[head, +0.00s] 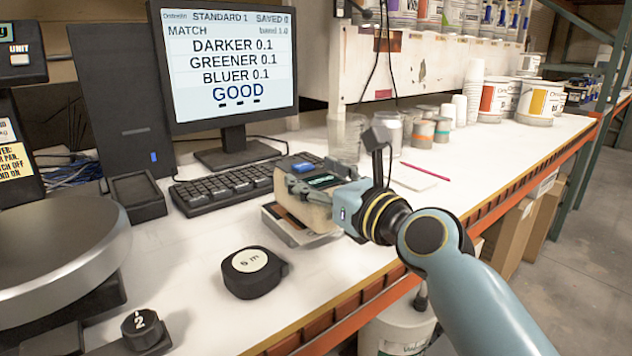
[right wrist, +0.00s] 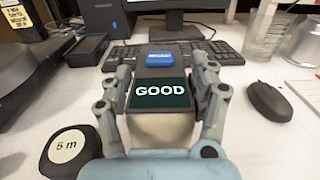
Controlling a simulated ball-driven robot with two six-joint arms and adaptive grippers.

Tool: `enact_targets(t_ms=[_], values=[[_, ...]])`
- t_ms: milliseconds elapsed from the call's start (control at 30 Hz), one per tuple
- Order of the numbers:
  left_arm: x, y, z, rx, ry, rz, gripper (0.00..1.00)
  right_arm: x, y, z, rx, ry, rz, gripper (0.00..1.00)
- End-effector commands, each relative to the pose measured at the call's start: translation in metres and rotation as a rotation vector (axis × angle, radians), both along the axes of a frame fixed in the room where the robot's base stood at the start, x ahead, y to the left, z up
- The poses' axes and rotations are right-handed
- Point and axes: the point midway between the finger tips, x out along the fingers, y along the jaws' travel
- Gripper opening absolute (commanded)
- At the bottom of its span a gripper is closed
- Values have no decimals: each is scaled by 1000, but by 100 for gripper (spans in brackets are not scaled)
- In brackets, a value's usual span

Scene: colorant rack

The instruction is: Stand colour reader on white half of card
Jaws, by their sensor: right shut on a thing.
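The colour reader (right wrist: 158,92) is a boxy handheld device with a dark screen reading GOOD and a blue button on top. In the head view the reader (head: 302,167) is upright, over or on a flat card-like piece (head: 282,227) at the bench's front. My right gripper (head: 312,190) is shut on the reader, with a finger on each side in the right wrist view (right wrist: 163,72). The reader and gripper hide much of the card. I cannot tell which half lies under the reader, or whether they touch. My left gripper is not in view.
A tape measure (head: 254,272) lies to the left. A keyboard (head: 222,188) and a monitor (head: 225,65) reading GOOD stand behind. A mouse (right wrist: 270,101) is to the right. Cups and cans (head: 420,132) stand farther back. The bench's front edge (head: 340,308) is close.

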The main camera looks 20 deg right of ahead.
Motion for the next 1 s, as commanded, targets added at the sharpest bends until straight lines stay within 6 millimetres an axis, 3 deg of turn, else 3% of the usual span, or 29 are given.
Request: enact_targets(t_ms=[167, 200, 367, 733, 867, 1000], values=[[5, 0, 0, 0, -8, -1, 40, 0, 0, 0, 0, -4, -1, 3], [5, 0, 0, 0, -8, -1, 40, 0, 0, -2, -1, 0, 0, 64], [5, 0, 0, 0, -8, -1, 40, 0, 0, -2, -1, 0, 0, 85], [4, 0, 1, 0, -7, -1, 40, -2, -1, 1, 0, 1, 0, 87], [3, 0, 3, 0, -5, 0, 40, -20, -7, 0, -2, 2, -1, 87], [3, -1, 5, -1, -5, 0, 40, -52, -16, 0, -3, 2, -1, 87]])
